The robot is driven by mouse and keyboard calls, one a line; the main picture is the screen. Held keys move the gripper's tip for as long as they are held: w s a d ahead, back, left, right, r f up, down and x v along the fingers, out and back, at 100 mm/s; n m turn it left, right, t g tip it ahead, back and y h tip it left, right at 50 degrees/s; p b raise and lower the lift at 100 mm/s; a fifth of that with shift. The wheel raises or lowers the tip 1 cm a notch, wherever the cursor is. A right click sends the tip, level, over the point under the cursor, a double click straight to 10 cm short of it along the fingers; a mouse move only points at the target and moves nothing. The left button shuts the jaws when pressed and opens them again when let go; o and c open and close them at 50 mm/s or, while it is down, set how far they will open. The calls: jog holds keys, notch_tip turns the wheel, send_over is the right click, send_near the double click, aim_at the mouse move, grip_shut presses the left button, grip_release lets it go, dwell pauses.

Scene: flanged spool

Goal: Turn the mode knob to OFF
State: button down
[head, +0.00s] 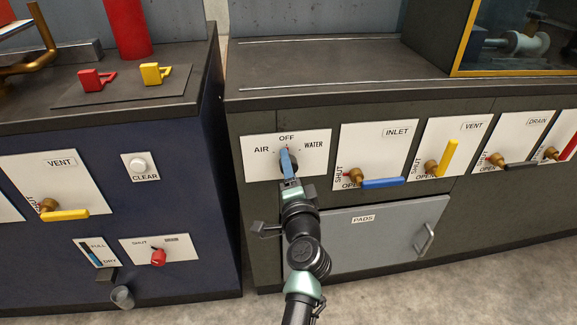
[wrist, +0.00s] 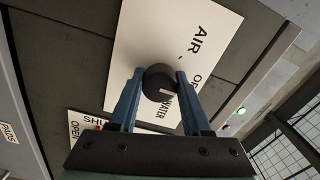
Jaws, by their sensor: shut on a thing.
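The mode knob (wrist: 158,80) is a dark round knob on a white plate (head: 314,143) with the labels AIR at left, OFF at top and WATER at right. In the wrist view my gripper (wrist: 159,78) has a finger on each side of the knob and is shut on it. A pale mark shows on the knob's side toward the OFF and WATER labels, but I cannot tell exactly where it points. In the head view my gripper (head: 286,158) covers most of the knob.
Right of the knob are the INLET valve with a blue lever (head: 382,183) and the VENT valve with a yellow lever (head: 449,158). A grey PADS door (head: 390,228) is below. A blue cabinet (head: 110,215) stands at left. The countertop above is largely clear.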

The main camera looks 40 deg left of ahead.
jog(key=shift+c, duration=1.8)
grip_release()
jog(key=shift+s+d, duration=0.1)
jog(key=p+v, duration=0.2)
jog(key=v, duration=1)
jog(key=shift+s+d, duration=0.25)
jog(key=shift+s, duration=0.05)
